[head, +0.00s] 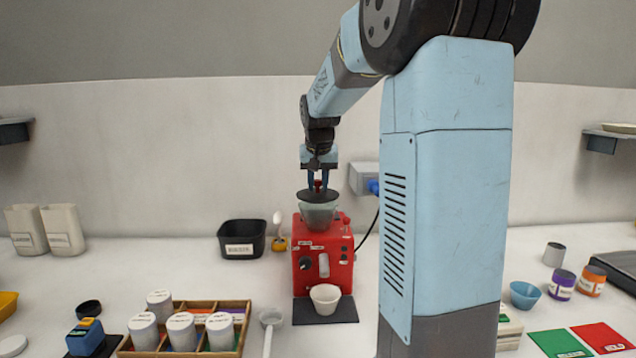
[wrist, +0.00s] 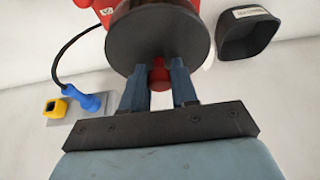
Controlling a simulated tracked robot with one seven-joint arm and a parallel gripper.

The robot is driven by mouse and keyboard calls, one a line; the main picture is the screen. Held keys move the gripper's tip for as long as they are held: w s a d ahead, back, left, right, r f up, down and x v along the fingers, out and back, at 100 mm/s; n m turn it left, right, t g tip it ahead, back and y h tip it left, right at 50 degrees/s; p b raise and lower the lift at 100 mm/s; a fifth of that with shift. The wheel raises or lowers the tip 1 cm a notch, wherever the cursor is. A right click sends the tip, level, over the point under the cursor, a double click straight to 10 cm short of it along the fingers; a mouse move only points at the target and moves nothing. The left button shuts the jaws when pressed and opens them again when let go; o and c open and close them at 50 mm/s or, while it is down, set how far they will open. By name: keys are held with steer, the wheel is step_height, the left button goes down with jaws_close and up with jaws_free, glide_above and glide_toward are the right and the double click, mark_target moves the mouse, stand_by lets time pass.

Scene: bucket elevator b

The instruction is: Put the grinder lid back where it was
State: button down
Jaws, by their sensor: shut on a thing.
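The grinder lid (wrist: 150,35) is a dark round disc with a red knob (wrist: 159,74). In the head view the lid (head: 318,196) sits at the top of the grey hopper (head: 318,216) on the red grinder (head: 323,252); I cannot tell whether it touches the rim. My gripper (head: 318,183) points down above the grinder, shut on the lid's red knob. In the wrist view the two blue fingers (wrist: 160,85) stand on either side of the knob. The lid hides the hopper's opening.
A white cup (head: 325,298) stands on the dark mat in front of the grinder. A black bin (head: 242,239) stands to the left. A wall socket with a blue plug (head: 373,187) is behind, to the right. A wooden box of white-lidded jars (head: 182,330) is at front left.

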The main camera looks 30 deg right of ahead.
steer(key=shift+f, duration=0.6)
steer(key=c, duration=0.9)
jaws_free()
steer(key=shift+o, duration=0.2)
steer(key=shift+r, duration=0.1)
steer(key=shift+r, duration=0.25)
steer(key=v, duration=1.1)
steer(key=s+a+f+n, duration=0.1)
steer(key=s+a+f, duration=0.3)
steer(key=s, duration=0.5)
steer(key=s+a+f+n+t+y, duration=0.1)
steer(key=s+a+f, duration=0.3)
steer(key=s, duration=0.5)
steer(key=s+a+f+n, duration=0.2)
steer(key=s+a+f, duration=0.2)
steer(key=s, duration=0.6)
steer(key=shift+a+f+n+t+y, duration=0.25)
steer(key=shift+n+t+y, duration=0.05)
steer(key=shift+y, duration=0.1)
